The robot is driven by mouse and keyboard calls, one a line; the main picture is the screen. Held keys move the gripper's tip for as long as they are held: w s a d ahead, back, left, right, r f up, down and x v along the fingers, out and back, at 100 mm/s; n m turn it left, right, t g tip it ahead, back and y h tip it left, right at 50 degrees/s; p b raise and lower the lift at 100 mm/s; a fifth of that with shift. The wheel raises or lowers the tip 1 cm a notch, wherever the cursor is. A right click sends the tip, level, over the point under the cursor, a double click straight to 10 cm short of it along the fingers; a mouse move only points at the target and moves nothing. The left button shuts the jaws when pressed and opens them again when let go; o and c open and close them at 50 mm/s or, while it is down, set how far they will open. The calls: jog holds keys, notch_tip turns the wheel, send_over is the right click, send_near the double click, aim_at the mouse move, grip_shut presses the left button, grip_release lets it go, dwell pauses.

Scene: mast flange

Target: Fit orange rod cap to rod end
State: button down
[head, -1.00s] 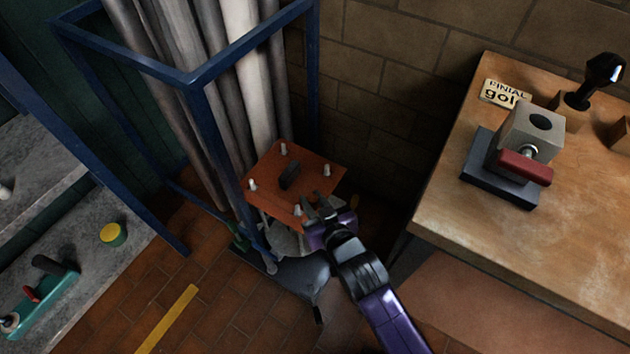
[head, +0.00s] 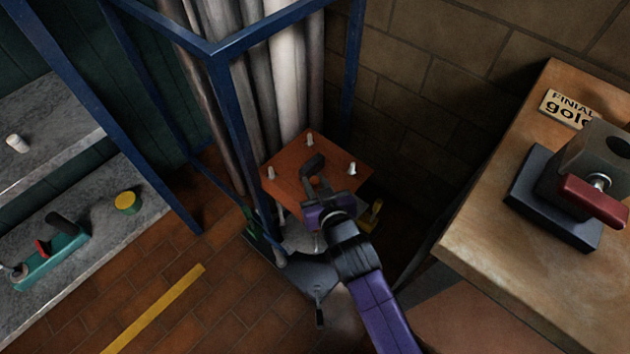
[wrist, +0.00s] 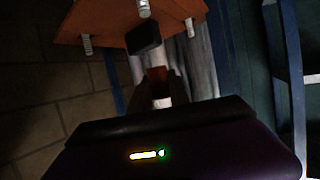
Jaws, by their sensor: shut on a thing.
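My gripper (head: 318,187) is over the near part of an orange-brown square plate (head: 285,172), close to a dark block on the plate (head: 313,162). In the wrist view, the fingers (wrist: 160,90) are around a small orange-brown piece (wrist: 157,74), which looks like the rod cap; it is dim and mostly hidden. The dark block (wrist: 143,38) shows beyond the fingertips, with a gap. The plate (wrist: 105,22) has pale threaded studs (wrist: 87,44). I cannot tell which thing is the rod end.
A blue frame (head: 225,110) with tall grey poles (head: 292,70) stands left of and behind the plate. Grey shelves (head: 110,240) are at left. A yellow floor stripe (head: 155,308) lies in front.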

jog(key=shift+f+b, duration=1.8)
jog(key=shift+f, duration=0.8)
jog(key=shift+f+b, duration=1.3)
jog(key=shift+f, duration=0.85)
jog(key=c, duration=1.1)
grip_release()
jog(key=shift+c, duration=0.2)
jog(key=p+v, duration=0.2)
jog(key=v, duration=0.6)
jog(key=shift+a, duration=0.1)
